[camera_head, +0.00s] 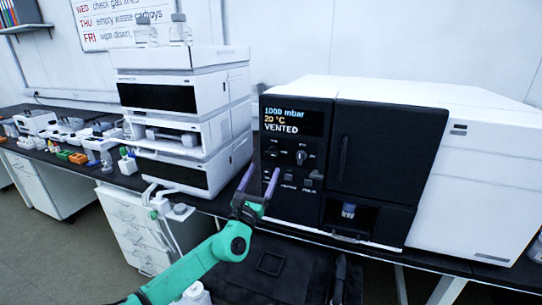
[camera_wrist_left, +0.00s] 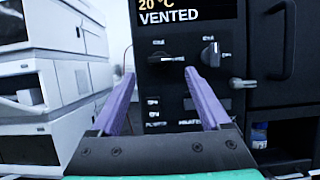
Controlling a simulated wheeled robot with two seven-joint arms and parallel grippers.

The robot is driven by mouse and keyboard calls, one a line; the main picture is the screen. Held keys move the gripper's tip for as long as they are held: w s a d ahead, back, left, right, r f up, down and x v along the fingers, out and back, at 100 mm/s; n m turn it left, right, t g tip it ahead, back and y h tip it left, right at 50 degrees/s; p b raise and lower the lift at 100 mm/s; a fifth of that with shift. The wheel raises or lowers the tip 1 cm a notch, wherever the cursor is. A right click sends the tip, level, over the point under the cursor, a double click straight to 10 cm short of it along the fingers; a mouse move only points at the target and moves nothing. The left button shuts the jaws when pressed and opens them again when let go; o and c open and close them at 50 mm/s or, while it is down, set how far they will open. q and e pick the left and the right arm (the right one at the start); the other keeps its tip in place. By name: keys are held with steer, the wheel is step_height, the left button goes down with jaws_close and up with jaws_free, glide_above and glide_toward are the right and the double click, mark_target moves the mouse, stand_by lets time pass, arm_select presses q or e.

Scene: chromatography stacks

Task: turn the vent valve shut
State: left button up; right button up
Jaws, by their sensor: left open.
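The black instrument's control panel (camera_head: 290,195) reads 1000 mbar, 20 °C and VENTED. A knob with a grey pointer handle (camera_head: 301,157) sits right of the panel's middle; in the left wrist view this knob (camera_wrist_left: 210,54) stands nearly upright, slightly tilted. Small labels around it are too blurred to read, so I cannot tell whether it is the vent valve. My left gripper (camera_head: 260,175) is open and empty in front of the panel's left edge. In the left wrist view its purple fingers (camera_wrist_left: 158,76) point at the panel, below and left of the knob, apart from it.
A dark door with a vertical handle (camera_head: 343,155) is right of the panel, above a recess holding a blue-capped vial (camera_head: 348,210). A white stacked instrument (camera_head: 185,125) stands close to the left. Small bottles and boxes crowd the bench further left.

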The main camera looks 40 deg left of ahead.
mark_target(272, 152)
arm_select(q)
steer(key=x, duration=0.6)
steer(key=shift+p, duration=0.35)
arm_select(e)
steer(key=shift+d+r, duration=0.4)
steer(key=shift+r, duration=0.15)
arm_select(q)
steer(key=shift+s, duration=0.1)
jaws_close()
